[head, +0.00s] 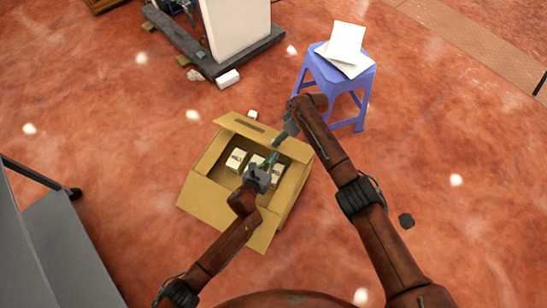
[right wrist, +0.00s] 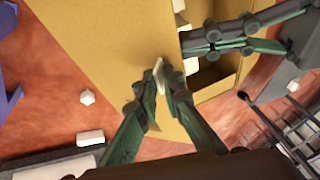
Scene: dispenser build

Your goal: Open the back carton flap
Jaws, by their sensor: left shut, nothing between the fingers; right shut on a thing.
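The open carton (head: 205,198) stands on the floor in the head view, with its front and side flaps folded outward. Its back flap (head: 232,124) has a dark slot and leans up and outward along the far edge. The cardboard flap (right wrist: 100,35) fills much of the right wrist view. My right gripper (head: 277,142) is shut at the flap's edge; a pale sliver shows between its fingertips (right wrist: 160,72). My left gripper (head: 273,158) is shut and empty over the carton opening, close to the right one. It also shows in the right wrist view (right wrist: 186,46).
Several small white boxes (head: 236,160) lie inside the carton. A blue stool (head: 340,82) with papers stands behind and to the right. A white block (head: 229,78) and a smaller one (head: 252,114) lie on the floor behind. The floor left of the carton is clear.

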